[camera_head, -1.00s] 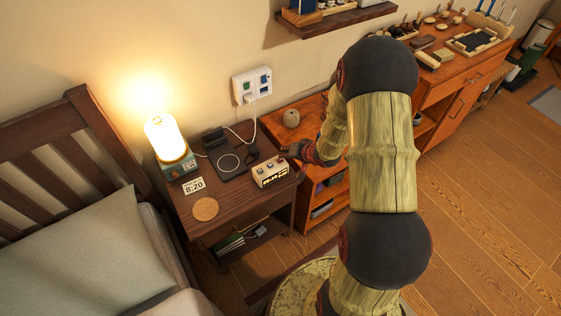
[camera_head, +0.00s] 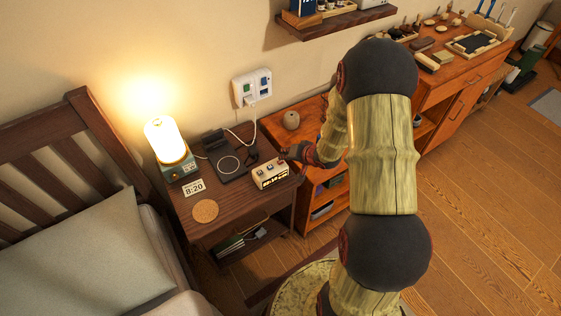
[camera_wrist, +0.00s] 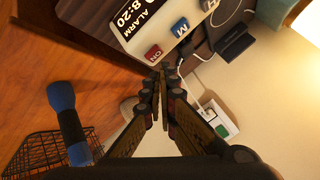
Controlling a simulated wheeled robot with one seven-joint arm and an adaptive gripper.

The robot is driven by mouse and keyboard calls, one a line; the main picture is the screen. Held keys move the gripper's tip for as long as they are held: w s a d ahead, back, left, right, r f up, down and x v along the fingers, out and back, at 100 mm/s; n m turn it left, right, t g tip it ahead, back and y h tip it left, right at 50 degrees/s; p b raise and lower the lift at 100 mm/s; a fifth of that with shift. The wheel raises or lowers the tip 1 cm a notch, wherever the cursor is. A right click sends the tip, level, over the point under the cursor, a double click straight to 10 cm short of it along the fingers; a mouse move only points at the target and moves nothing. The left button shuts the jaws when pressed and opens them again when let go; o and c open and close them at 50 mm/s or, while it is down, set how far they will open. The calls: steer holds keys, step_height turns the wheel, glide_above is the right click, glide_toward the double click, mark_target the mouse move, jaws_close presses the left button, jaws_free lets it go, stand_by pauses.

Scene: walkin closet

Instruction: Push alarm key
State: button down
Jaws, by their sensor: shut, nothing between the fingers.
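A cream alarm clock (camera_head: 270,174) stands on the dark bedside table, with coloured keys on its top. In the wrist view its front shows the word ALARM and 8:20 on a dark panel. A red key (camera_wrist: 153,53) with white lettering and a blue key (camera_wrist: 181,28) marked M sit on its top. My gripper (camera_wrist: 161,72) is shut and empty, its tips close beside the red key's edge of the clock. In the head view my gripper (camera_head: 287,154) is at the clock's right back end. I cannot tell whether it touches the clock.
Cables run to the wall socket (camera_head: 251,87). An orange cabinet with a small round vase (camera_head: 291,120) stands to the right.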

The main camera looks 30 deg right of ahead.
steer(key=shift+f, duration=0.15)
steer(key=shift+f, duration=0.25)
steer(key=shift+f, duration=0.3)
stand_by(0.7)
steer(key=shift+r, duration=0.2)
steer(key=shift+r+p, duration=0.6)
steer(key=shift+p, duration=0.45)
step_height(320, 180, up, 6)
steer(key=p, duration=0.6)
steer(key=shift+f, duration=0.1)
